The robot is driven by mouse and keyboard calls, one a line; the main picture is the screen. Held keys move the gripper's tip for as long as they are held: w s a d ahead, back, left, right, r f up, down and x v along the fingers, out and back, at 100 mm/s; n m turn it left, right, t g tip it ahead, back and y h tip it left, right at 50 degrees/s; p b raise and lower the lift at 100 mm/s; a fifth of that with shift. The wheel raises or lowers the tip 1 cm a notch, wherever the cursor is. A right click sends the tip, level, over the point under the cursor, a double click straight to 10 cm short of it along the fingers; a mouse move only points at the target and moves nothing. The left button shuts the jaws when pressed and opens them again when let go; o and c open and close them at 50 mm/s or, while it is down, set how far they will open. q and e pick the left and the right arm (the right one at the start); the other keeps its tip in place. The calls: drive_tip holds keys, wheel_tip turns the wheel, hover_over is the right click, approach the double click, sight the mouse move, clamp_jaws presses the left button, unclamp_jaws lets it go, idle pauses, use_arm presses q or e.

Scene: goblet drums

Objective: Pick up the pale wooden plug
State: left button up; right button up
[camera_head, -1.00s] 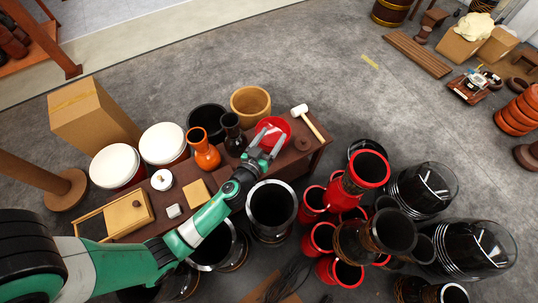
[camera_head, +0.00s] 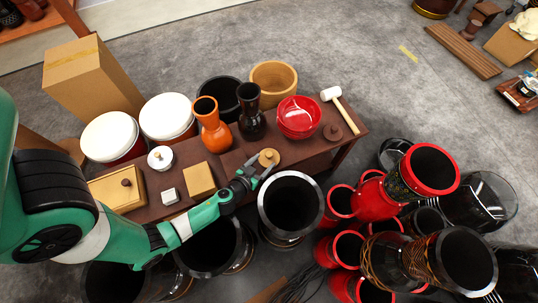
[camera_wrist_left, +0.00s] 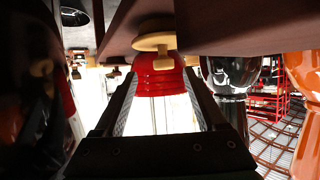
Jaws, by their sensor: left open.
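The pale wooden plug (camera_head: 268,157) is a small round disc with a knob, standing on the dark brown table near its front edge. My left gripper (camera_head: 260,174) is open and empty, just in front of the plug. In the left wrist view the scene looks upside down; the plug (camera_wrist_left: 152,41) hangs from the tabletop at the top, beyond the open fingers (camera_wrist_left: 160,80) and roughly in line with the gap between them. No contact shows. My right gripper is not in view.
A red bowl (camera_head: 298,117), a dark brown plug (camera_head: 333,131) and a white mallet (camera_head: 340,109) lie to the right. An orange vase (camera_head: 211,128) and a black vase (camera_head: 250,112) stand behind. A large drum (camera_head: 290,204) stands before the table.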

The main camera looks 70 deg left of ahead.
sight(268, 155)
use_arm(q)
drive_tip(key=shift+w+a+f, duration=0.15)
drive_tip(key=shift+w+a, duration=0.15)
drive_tip(key=shift+w, duration=0.1)
drive_tip(key=x, duration=0.2)
drive_tip(key=b+x, duration=0.1)
drive_tip(key=x, duration=0.2)
drive_tip(key=shift+s+a, duration=0.1)
drive_tip(key=shift+a, duration=0.2)
drive_tip(key=shift+s+d, duration=0.1)
drive_tip(key=shift+s, duration=0.05)
drive_tip(key=shift+c, duration=0.4)
clamp_jaws()
